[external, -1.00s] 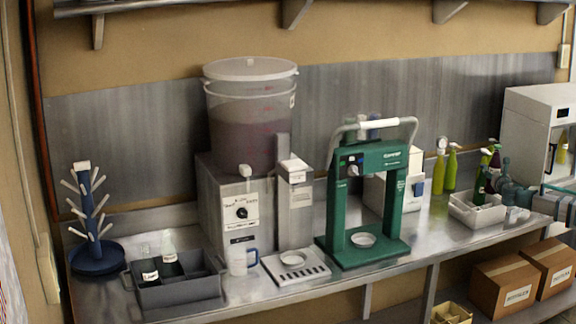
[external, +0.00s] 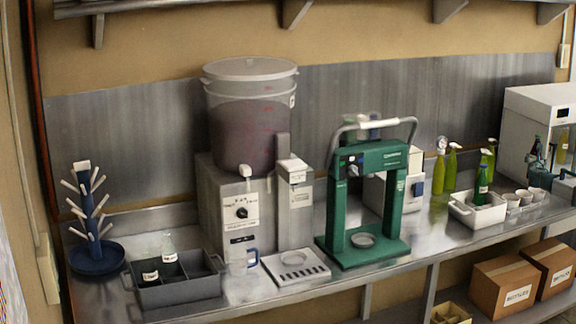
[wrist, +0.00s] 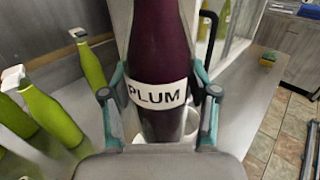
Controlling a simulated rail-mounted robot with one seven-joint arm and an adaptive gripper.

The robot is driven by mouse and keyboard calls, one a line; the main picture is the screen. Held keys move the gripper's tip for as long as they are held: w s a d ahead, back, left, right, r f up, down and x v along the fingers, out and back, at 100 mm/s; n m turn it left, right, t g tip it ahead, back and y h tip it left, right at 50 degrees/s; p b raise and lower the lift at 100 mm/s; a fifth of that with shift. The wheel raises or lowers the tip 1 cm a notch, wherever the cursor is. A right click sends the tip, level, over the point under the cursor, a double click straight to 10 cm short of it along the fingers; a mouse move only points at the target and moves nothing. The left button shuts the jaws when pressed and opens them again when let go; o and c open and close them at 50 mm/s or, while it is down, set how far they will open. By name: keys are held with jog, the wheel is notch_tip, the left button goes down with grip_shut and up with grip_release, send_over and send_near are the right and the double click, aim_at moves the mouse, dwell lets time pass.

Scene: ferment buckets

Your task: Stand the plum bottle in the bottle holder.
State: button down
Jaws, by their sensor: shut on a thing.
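The plum bottle (wrist: 158,45) is dark purple with a white label reading PLUM. My gripper (wrist: 159,95) is shut on it, with one teal finger on each side near the label. The bottle's top is cut off by the frame, and its lower end shows in front of a white cup. In the external view my gripper (external: 536,157) is at the far right, above the counter near the white cabinet; the bottle is too small there to make out clearly. A grey divided crate (external: 180,291) at the left holds labelled bottles; I cannot tell whether it is the bottle holder.
A white bin (external: 478,217) holds a green bottle (external: 482,183). White cups (external: 512,202) stand right of it. Lime-green bottles (external: 440,172) stand behind the bin. A green press (external: 340,215), drip tray (external: 296,270) and blue bottle tree (external: 95,258) are along the counter.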

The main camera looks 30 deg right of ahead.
jog(key=shift+w+f+b, duration=0.7)
jog(key=shift+w+f, duration=0.05)
jog(key=shift+f, duration=0.35)
jog(key=f+b, duration=0.1)
jog(key=w+f+b, duration=0.1)
jog(key=f, duration=0.1)
jog(key=shift+w+d, duration=0.15)
jog(key=shift+w, duration=0.05)
jog(key=shift+f+b, duration=0.6)
jog(key=shift+f, duration=0.25)
jog(key=shift+f+b, duration=2)
jog(key=shift+f, duration=0.85)
dwell(0.8)
jog(key=shift+c, duration=1.1)
grip_release()
jog(key=shift+s, duration=0.1)
jog(key=v, duration=1.2)
